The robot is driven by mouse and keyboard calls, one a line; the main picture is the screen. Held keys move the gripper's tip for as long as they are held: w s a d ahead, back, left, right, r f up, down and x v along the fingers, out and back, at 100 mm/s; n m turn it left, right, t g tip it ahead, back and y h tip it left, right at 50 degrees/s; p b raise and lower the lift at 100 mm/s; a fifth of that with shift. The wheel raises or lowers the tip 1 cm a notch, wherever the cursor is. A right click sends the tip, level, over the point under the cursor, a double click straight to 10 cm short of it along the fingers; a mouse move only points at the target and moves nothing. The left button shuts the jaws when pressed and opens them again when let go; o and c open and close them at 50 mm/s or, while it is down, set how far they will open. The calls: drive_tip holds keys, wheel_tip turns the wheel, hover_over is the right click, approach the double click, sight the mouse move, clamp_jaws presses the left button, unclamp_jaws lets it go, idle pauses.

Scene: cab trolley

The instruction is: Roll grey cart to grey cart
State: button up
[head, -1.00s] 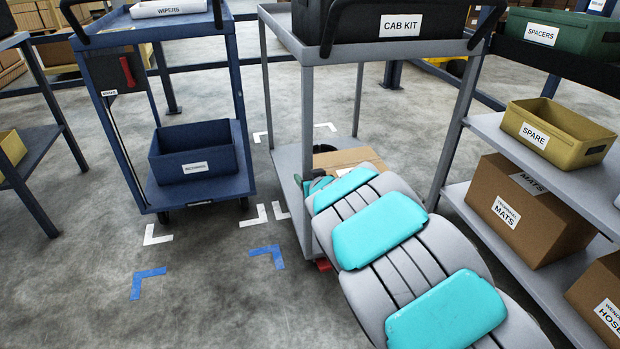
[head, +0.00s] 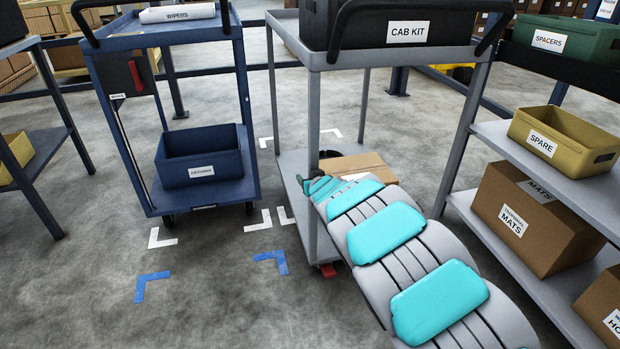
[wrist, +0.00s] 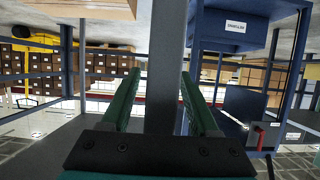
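The grey cart (head: 290,162) stands in the middle of the head view. It has a black CAB KIT bin (head: 408,31) on top and a cardboard box (head: 355,165) on its lower shelf. A red pedal (head: 327,271) shows at its lower front. My gripper (head: 322,186) is low by its front left post (head: 313,130), partly hidden by my arm. In the wrist view, the green fingers of my gripper (wrist: 160,85) are open, with a grey post (wrist: 167,60) in the gap. I cannot tell how deep the post sits. No second grey cart is clearly seen.
A blue cart (head: 198,205) with a blue bin stands close on the left. White corner marks (head: 258,220) and blue corner marks (head: 270,261) lie on the floor. Grey shelving (head: 497,240) with boxes stands at the right. The front left floor is clear.

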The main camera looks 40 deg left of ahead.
clamp_jaws()
idle(0.7)
drive_tip(key=shift+w+a, duration=0.1)
idle(0.5)
